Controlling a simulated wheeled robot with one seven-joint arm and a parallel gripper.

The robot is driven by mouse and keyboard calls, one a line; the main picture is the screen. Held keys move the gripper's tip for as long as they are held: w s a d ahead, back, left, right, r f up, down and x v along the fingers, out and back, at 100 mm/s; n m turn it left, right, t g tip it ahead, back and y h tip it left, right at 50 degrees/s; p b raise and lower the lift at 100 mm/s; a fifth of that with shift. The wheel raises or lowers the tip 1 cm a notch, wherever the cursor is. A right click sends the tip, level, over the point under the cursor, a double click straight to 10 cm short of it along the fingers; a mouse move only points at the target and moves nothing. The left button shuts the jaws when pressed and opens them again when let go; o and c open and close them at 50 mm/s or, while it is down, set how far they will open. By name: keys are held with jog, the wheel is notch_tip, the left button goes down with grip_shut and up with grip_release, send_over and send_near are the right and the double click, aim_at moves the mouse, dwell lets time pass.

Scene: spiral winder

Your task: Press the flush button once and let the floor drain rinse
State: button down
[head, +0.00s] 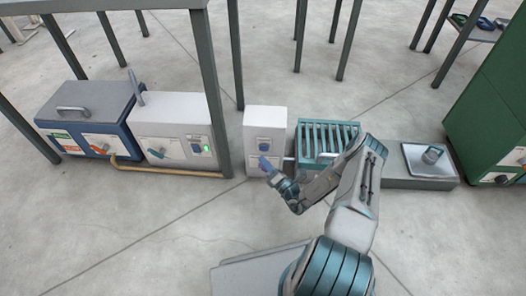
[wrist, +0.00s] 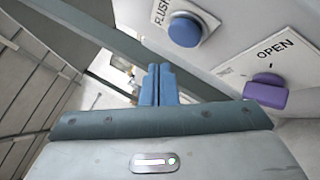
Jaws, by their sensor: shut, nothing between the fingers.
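The white control box (head: 265,122) stands on the floor left of the teal slatted drain grate (head: 328,132). Its round blue flush button (wrist: 185,30), labelled FLUSH, shows at the top of the wrist view; it is small in the head view (head: 263,146). A purple knob (wrist: 265,91) labelled OPEN sits on the same face, to the right in the wrist view. My gripper (wrist: 159,70) is shut and empty, its blue fingertips apart from the button in the wrist picture. In the head view my gripper (head: 264,163) is in front of the box's lower face and partly covers it.
A white unit (head: 180,112) with a green light and a blue-and-grey bin (head: 88,105) stand left. A yellow pipe (head: 160,171) runs along the floor before them. A grey table leg (head: 215,95) is close left of the box. The foreground floor is mostly clear.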

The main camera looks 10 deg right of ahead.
aim_at(260, 148)
jog(key=shift+w+d+b, duration=0.2)
jog(key=shift+w, duration=0.35)
jog(key=shift+w+d+b, duration=0.15)
jog(key=shift+w+d, duration=0.05)
jog(key=shift+w, duration=0.3)
jog(key=shift+w+f, duration=0.1)
jog(key=shift+w, duration=0.05)
dwell(1.2)
jog(key=shift+w+d, duration=0.1)
jog(key=shift+w, duration=0.15)
jog(key=shift+w+d+b, duration=0.15)
jog(key=shift+w+b, duration=0.25)
jog(key=shift+b, duration=0.05)
dwell(0.8)
jog(key=shift+s+a+p, duration=0.25)
jog(key=shift+s+p, duration=0.15)
jog(key=shift+s, duration=0.4)
jog(key=shift+s+a+p, duration=0.25)
jog(key=shift+s+p, duration=0.05)
jog(key=shift+s, duration=0.5)
jog(key=shift+s+a+p, duration=0.3)
jog(key=shift+s+p, duration=0.05)
jog(key=shift+s, duration=0.45)
jog(key=shift+s+a+p, duration=0.25)
jog(key=shift+s+p, duration=0.05)
jog(key=shift+s, duration=0.5)
